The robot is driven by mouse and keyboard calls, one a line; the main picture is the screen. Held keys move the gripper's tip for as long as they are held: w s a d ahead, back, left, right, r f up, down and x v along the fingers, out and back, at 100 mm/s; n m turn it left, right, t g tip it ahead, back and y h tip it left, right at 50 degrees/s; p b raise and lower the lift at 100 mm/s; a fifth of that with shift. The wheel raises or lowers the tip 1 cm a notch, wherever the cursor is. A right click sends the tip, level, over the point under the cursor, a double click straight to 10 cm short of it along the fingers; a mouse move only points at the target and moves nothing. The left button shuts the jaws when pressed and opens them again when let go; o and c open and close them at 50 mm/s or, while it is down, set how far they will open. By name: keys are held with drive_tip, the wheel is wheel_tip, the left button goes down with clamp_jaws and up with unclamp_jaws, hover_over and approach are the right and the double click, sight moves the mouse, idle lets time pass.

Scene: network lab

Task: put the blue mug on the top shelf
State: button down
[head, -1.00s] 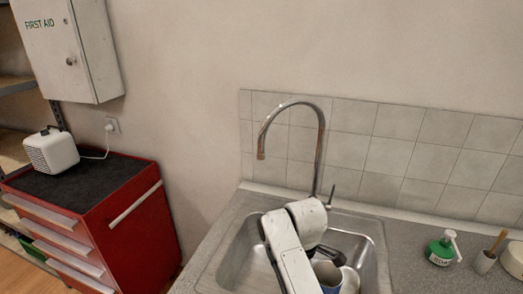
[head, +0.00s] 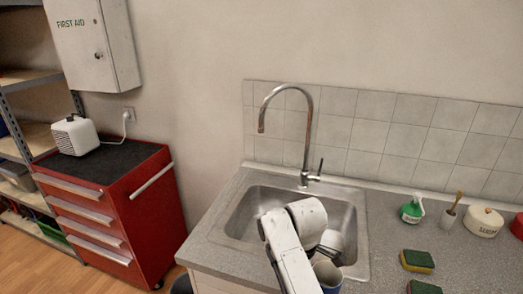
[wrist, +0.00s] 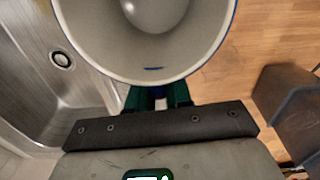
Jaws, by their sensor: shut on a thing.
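The blue mug (head: 327,274) shows low in the head view, partly hidden behind my arm. In the wrist view the mug (wrist: 145,50) fills the top, with its pale inside and blue rim facing the camera. My gripper (wrist: 158,98) is shut on the near side of the mug. The mug is held at the front of the sink, with bare floor on one side of it. A shelf unit (head: 30,76) with several boards stands at the far left, cut off by the picture edge, so I cannot tell if its top board is in view.
Sponges (head: 417,261), a green bottle (head: 412,210) and a lidded pot (head: 484,221) stand on the counter. A red tool cabinet (head: 150,215) with a white heater (head: 75,134) stands between sink and shelves.

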drive_tip(key=s+d+f+m, duration=0.5)
drive_tip(key=s+m, duration=0.3)
drive_tip(key=s+d+f+m, duration=0.5)
drive_tip(key=s+d+m, duration=0.1)
drive_tip(key=s+m, duration=0.1)
drive_tip(key=f+b, duration=0.1)
drive_tip(key=b, duration=0.1)
drive_tip(key=f+b, duration=0.1)
drive_tip(key=f, duration=0.1)
drive_tip(key=f+b, duration=0.2)
drive_tip(key=shift+s+a+f+b, duration=0.1)
drive_tip(key=shift+a+b, duration=0.2)
drive_tip(key=shift+a, duration=0.05)
